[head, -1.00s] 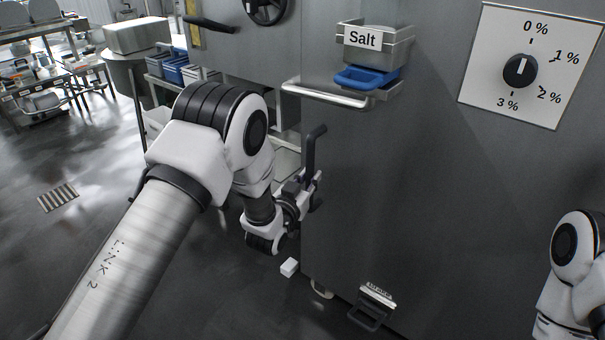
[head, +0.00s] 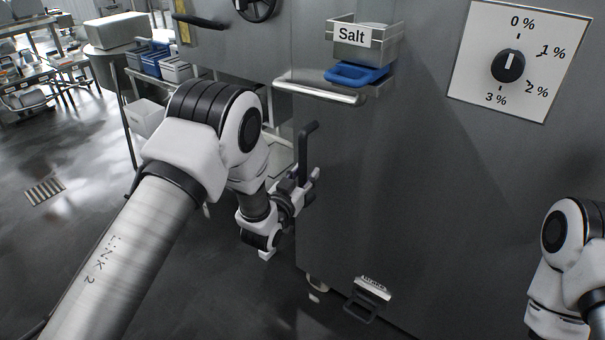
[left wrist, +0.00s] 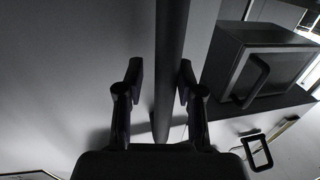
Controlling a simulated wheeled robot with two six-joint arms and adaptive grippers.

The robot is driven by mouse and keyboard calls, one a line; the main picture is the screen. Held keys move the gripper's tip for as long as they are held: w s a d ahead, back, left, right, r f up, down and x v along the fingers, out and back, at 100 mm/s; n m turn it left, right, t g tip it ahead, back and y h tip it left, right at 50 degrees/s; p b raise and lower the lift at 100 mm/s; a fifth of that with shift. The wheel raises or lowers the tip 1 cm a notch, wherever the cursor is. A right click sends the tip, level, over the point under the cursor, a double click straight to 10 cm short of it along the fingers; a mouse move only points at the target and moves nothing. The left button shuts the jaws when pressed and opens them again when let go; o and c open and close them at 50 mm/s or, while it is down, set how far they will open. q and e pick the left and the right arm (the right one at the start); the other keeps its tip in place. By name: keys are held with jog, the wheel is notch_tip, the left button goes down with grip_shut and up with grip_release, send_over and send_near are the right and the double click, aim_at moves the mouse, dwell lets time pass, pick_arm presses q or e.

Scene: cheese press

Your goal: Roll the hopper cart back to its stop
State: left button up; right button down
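The hopper cart appears to be the large grey steel body (head: 400,180) filling the middle and right of the head view. A dark upright handle (head: 306,148) stands at its left edge. My left gripper (head: 310,182) is at the lower part of this handle. In the left wrist view, a dark bar (left wrist: 171,60) runs up between the open fingers of my left gripper (left wrist: 160,85). A gap shows on the bar's left side; contact on its right is unclear. My right arm shows at the right edge, its gripper out of view. I cannot make out the stop.
A salt tray (head: 377,50), a blue scoop handle (head: 355,74) and a steel rail (head: 320,91) stick out from the front. A dial panel (head: 470,80) is at upper right. A pedal (head: 358,308) sits low. Open floor lies left.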

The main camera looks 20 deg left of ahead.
pick_arm(q)
jog(key=shift+d, duration=0.15)
jog(key=shift+s, duration=0.15)
jog(key=s+a, duration=0.2)
jog(key=s, duration=0.9)
jog(key=shift+s, duration=0.3)
